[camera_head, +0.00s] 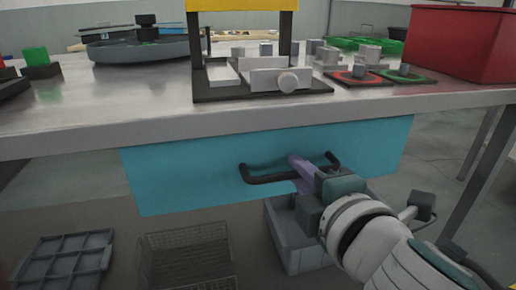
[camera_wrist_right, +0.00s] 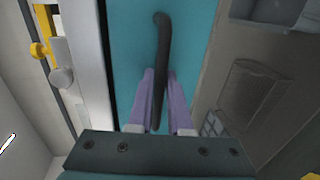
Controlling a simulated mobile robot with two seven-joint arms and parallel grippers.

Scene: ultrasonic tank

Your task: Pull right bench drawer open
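The right bench drawer has a teal front (camera_head: 190,178) under the bench top; it looks closed, sitting close beneath the bench edge. Its dark bar handle (camera_head: 268,178) stands out from the front. My right gripper (camera_head: 302,172) reaches in from the lower right, its purple fingers at the right half of the handle. In the right wrist view, the handle (camera_wrist_right: 163,45) runs between the two fingers of the right gripper (camera_wrist_right: 161,85). The fingers lie close on both sides of the bar and look shut on it. My left gripper is not in view.
The metal bench top (camera_head: 120,110) carries a dark fixture with a yellow top, small metal blocks, a red bin (camera_head: 462,42) and a round grey tray (camera_head: 145,47). Below are a blue-grey crate (camera_head: 295,252), a wire basket (camera_head: 187,262) and a divided tray (camera_head: 65,262).

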